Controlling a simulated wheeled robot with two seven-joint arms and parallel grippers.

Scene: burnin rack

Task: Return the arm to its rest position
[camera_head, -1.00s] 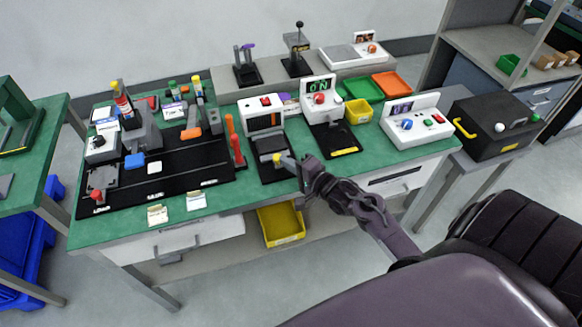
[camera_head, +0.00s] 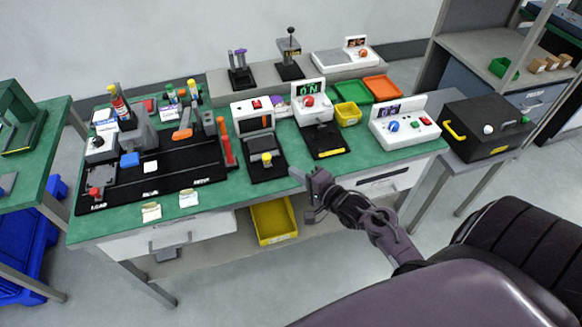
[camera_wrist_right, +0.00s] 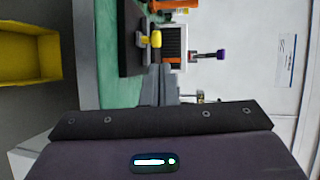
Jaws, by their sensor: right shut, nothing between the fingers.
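My right gripper (camera_head: 305,176) is shut and empty. In the head view it is just off the front edge of the green workbench (camera_head: 215,198), to the right of the small black device with a yellow knob (camera_head: 266,158). It does not touch the device. My right arm reaches in from the lower right. In the right wrist view the shut fingers (camera_wrist_right: 157,84) point toward the device, whose yellow knob (camera_wrist_right: 156,39) shows above them. My left gripper is not in view.
A black fixture board (camera_head: 180,170) fills the bench's left part. A yellow bin (camera_head: 272,221) sits below the bench edge. Free floor lies in front.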

